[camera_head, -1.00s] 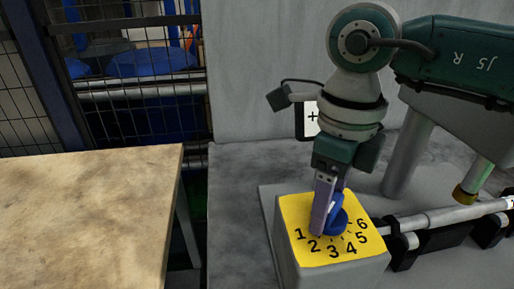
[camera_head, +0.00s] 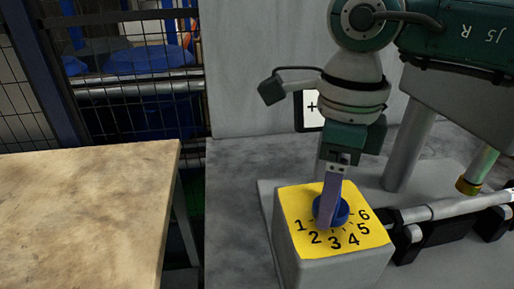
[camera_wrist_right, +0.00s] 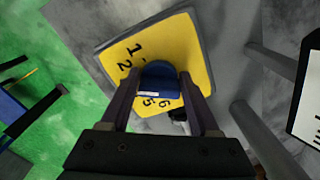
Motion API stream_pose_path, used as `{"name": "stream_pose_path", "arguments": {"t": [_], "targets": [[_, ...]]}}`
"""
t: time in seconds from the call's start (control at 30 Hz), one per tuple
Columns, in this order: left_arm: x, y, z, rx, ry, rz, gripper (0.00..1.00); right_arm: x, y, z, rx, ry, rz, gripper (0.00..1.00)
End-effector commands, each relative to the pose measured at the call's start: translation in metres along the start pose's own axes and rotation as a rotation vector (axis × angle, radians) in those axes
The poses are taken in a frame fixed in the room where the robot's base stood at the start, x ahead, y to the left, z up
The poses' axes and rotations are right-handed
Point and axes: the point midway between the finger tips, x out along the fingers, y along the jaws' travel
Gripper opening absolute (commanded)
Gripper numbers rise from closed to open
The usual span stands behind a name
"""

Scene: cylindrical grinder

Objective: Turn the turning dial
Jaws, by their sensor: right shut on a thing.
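The turning dial (camera_head: 336,211) is a round blue knob on a yellow plate (camera_head: 296,201) marked with numbers 1 to 6, on top of a grey box (camera_head: 337,271). My right gripper (camera_head: 328,222) comes down from above and is shut on the dial, partly hiding it. In the right wrist view the dial (camera_wrist_right: 159,82) sits between the two fingers of my right gripper (camera_wrist_right: 160,90). A white mark shows on the dial's near edge there, by the 5. My left gripper is not in view.
A wooden table (camera_head: 82,210) stands at the left, with a gap before the grey machine bed (camera_head: 232,215). A horizontal shaft (camera_head: 450,212) and its dark supports lie right of the dial box. A wire fence (camera_head: 135,95) stands at the back left.

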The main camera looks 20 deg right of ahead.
Motion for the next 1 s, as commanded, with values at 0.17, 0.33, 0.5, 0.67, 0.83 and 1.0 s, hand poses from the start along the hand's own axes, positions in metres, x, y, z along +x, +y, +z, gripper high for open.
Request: {"name": "stream_pose_path", "arguments": {"t": [0.17, 0.33, 0.5, 0.67, 0.83, 1.0], "targets": [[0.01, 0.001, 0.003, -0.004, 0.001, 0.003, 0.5, 0.001, 0.001, 0.0, -0.112, -0.001, -0.001, 0.07], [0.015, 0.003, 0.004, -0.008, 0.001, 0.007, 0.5, 0.001, 0.001, 0.0, -0.191, -0.001, -0.001, 0.07], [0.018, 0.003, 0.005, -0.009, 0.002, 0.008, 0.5, 0.0, 0.002, 0.0, -0.237, -0.001, 0.0, 0.07], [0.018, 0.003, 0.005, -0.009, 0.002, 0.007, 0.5, -0.001, 0.002, 0.0, -0.25, -0.001, 0.001, 0.07], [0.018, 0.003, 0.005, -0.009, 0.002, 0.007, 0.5, -0.001, 0.002, 0.0, -0.251, -0.002, 0.001, 0.07], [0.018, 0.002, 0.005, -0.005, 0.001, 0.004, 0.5, -0.001, 0.002, 0.0, -0.25, -0.002, 0.001, 0.66]]}}
